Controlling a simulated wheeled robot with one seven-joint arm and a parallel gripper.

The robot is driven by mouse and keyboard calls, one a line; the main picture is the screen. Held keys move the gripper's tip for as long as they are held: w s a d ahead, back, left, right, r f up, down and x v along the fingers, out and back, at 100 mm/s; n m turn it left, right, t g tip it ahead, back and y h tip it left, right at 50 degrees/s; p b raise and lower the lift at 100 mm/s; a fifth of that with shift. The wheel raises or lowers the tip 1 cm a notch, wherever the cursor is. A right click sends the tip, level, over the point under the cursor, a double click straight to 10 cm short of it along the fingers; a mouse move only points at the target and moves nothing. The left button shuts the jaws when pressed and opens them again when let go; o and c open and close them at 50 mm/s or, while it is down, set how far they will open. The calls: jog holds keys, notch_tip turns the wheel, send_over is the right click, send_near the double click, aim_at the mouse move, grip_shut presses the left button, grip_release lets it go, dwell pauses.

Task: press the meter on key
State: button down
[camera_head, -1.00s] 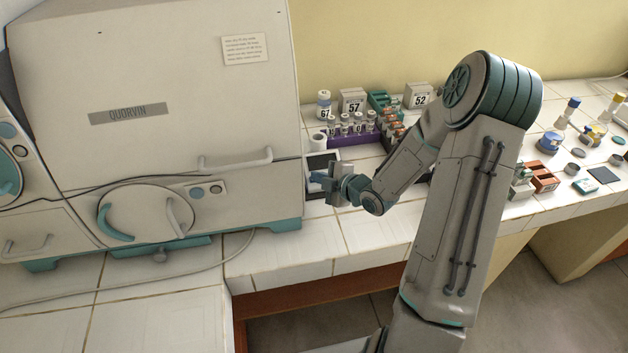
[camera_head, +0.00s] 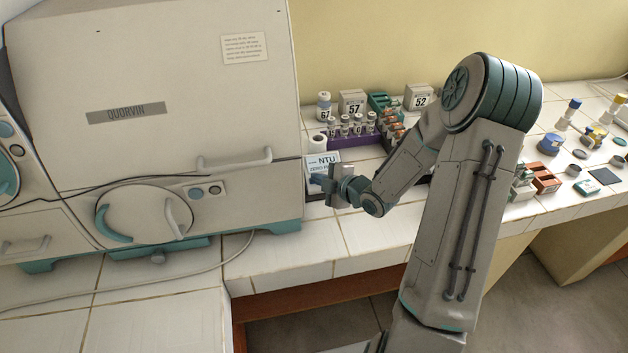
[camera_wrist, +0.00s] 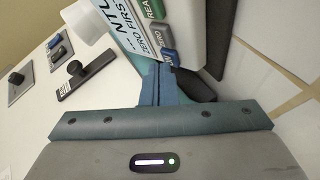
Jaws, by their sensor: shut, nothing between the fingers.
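The meter (camera_head: 312,168) stands on the tiled bench just right of the big cream machine, partly hidden by my gripper. Its screen is lit and reads "NTU" and "ZERO FIRST".
The cream machine marked "QUORVIN" (camera_head: 200,85) stands close on the left, with a protruding handle (camera_head: 238,160). A purple rack of vials (camera_head: 355,138) and a white roll or cup (camera_head: 318,141) are behind the meter. The bench front (camera_head: 300,245) is clear.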

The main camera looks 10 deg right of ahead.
jog(key=shift+s+r, duration=0.2)
jog(key=shift+r, duration=0.15)
notch_tip(320, 180, up, 5)
jog(key=s+p, duration=0.2)
jog(key=shift+s+r+p, duration=0.2)
jog(key=shift+s+p, duration=0.15)
jog(key=shift+s, duration=0.05)
dwell(0.3)
